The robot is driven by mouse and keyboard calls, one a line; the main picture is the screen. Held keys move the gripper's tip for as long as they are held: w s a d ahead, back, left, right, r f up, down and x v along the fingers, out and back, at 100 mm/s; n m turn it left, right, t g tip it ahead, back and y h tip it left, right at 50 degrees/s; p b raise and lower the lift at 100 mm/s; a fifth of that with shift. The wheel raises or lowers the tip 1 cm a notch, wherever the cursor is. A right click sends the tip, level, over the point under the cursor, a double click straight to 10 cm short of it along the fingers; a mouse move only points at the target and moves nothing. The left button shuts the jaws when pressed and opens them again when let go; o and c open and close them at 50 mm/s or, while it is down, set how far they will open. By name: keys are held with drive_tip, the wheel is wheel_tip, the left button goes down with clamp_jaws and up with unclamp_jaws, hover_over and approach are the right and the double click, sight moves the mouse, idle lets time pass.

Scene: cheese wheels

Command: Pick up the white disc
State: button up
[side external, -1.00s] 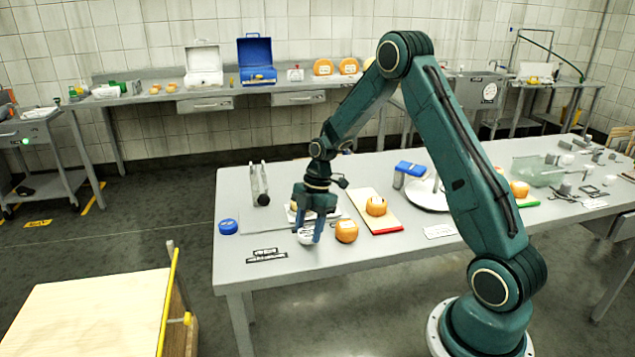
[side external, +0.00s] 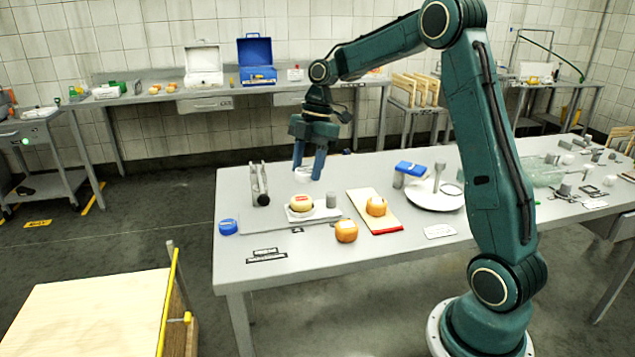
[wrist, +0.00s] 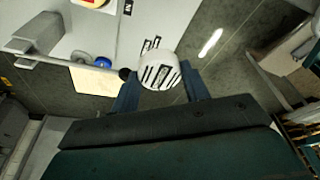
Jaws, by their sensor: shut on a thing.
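The white disc (side external: 303,175) is between the blue fingers of my gripper (side external: 308,170), well above the table in the side external view. In the wrist view the white disc (wrist: 160,70) shows dark stripes on its face and sits between the two fingertips of my gripper (wrist: 158,84). My gripper is shut on it. The far side of the disc is hidden, and in the side view the fingers partly cover it.
The table's front left is mostly clear.

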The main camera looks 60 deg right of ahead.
drive_tip(key=shift+r, duration=0.5)
idle(0.3)
drive_tip(key=shift+w+d+f, duration=0.2)
drive_tip(key=shift+w+d, duration=0.2)
drive_tip(key=shift+w, duration=0.05)
hover_over(300, 200)
drive_tip(key=d, duration=0.1)
wheel_tip(300, 200, down, 6)
drive_tip(key=r, duration=0.1)
drive_tip(key=shift+d+f, duration=0.1)
drive_tip(key=shift+f, duration=0.2)
drive_tip(key=shift+f, duration=0.1)
drive_tip(key=shift+f, duration=3.85)
drive_tip(key=shift+f, duration=0.15)
